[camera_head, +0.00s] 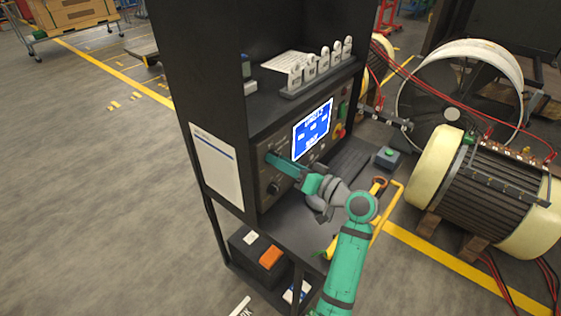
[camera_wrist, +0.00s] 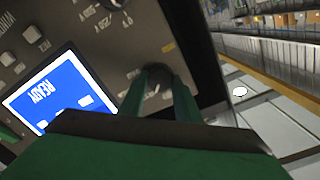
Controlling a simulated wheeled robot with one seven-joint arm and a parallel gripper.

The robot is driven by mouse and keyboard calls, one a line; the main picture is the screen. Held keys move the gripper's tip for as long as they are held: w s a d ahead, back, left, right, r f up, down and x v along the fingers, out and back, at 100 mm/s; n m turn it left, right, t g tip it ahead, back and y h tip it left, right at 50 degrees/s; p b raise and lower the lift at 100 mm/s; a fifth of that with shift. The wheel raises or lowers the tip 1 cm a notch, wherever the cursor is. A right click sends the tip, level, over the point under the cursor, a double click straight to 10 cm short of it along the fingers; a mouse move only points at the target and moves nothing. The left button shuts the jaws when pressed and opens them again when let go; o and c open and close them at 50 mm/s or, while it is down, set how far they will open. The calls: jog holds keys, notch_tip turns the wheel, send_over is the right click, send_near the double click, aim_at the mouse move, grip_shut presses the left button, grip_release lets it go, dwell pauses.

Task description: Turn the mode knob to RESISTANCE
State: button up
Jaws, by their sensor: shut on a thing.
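The dark instrument panel (camera_head: 262,200) is set in a black cabinet, with a lit blue screen (camera_head: 312,130) that also shows in the wrist view (camera_wrist: 52,93), reading READY upside down. My gripper (camera_head: 271,157) reaches the panel left of the screen. In the wrist view its two green fingers (camera_wrist: 158,88) are shut on a dark round knob (camera_wrist: 158,98), apparently the mode knob. The knob is mostly hidden between them, and its pointer and the printed labels around it cannot be read. A second dark knob (camera_head: 273,187) sits below, free of the gripper.
A row of white tags (camera_head: 320,66) stands on the shelf above the screen. A red button (camera_head: 339,130) is right of it. Yellow tools (camera_head: 381,200) lie on the ledge by my arm. A large cream-ended motor (camera_head: 480,185) stands to the right.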

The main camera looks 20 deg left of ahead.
jog(key=o, duration=1)
jog(key=shift+o, duration=0.2)
jog(key=v, duration=1.1)
jog(key=shift+w, duration=0.1)
